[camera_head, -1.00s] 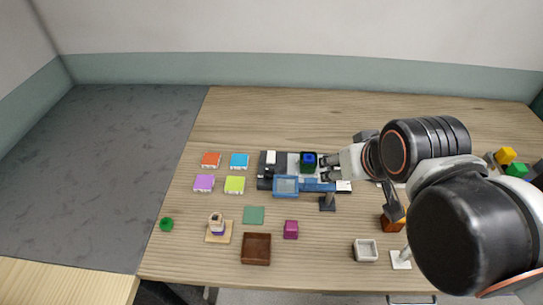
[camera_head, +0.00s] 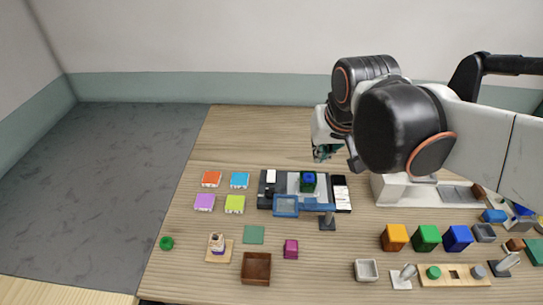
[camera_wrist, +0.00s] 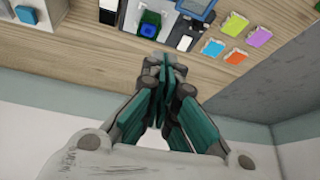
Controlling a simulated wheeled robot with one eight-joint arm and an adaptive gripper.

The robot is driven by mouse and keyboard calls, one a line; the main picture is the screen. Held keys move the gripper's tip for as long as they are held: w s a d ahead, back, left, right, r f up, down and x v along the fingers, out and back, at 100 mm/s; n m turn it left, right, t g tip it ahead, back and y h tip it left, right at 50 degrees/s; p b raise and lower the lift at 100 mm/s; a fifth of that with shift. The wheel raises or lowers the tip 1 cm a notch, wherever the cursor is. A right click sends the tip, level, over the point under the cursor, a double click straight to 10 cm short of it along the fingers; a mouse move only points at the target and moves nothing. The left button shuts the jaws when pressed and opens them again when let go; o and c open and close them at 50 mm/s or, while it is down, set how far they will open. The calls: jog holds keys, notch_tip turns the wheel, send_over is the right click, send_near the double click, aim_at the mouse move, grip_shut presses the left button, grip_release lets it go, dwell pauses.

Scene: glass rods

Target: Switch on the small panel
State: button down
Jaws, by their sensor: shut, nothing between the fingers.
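A small dark and grey panel (camera_head: 264,202) lies in the middle of the table. It carries a white piece (camera_head: 271,176) at its left end and a dark green block with a blue top (camera_head: 308,181) on its grey part. The white piece (camera_wrist: 185,42) and the blue-topped block (camera_wrist: 150,26) also show in the wrist view. Whether a switch is on cannot be told. My gripper (camera_head: 323,153) is shut and empty, behind and above the panel, apart from it. Its teal fingers meet in the wrist view (camera_wrist: 165,68).
A blue frame (camera_head: 286,206) with a blue bar stands along the panel's front edge, beside a dark stand (camera_head: 327,222). Several coloured tiles lie left. A brown tray (camera_head: 256,268) and magenta cube (camera_head: 291,248) are in front. Coloured blocks crowd the right. The table behind the panel's left is clear.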

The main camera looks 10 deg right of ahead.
jog(key=w+a+f+g+p, duration=0.15)
jog(key=w+a, duration=0.25)
jog(key=w, duration=0.6)
jog(key=m+g, duration=0.1)
jog(key=g, duration=0.1)
send_over(271, 176)
notch_tip(271, 176, down, 8)
jog(key=shift+d+p, duration=0.3)
jog(key=shift+d, duration=0.05)
jog(key=shift+f, duration=0.1)
jog(key=f+b, duration=0.1)
jog(key=f, duration=0.3)
jog(key=w+f+b, duration=0.1)
jog(key=f, duration=0.4)
jog(key=w+f+b, duration=0.1)
jog(key=f+b, duration=0.1)
jog(key=f, duration=0.2)
jog(key=shift+d+f, duration=0.2)
jog(key=shift+f, duration=0.2)
jog(key=shift+w, duration=0.1)
